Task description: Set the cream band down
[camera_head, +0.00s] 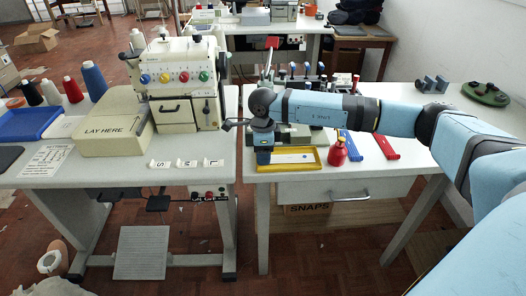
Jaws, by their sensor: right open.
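I cannot pick out a cream band anywhere in this view. A cream block marked LAY HERE (113,131) sits on the left table, in front of the cream machine (182,75). My right arm reaches in from the right over the right-hand table. My left gripper is not in view.
Thread spools (94,80) and a blue tray (29,123) are at the left. Small lettered tiles (186,163) lie near the left table's front edge.

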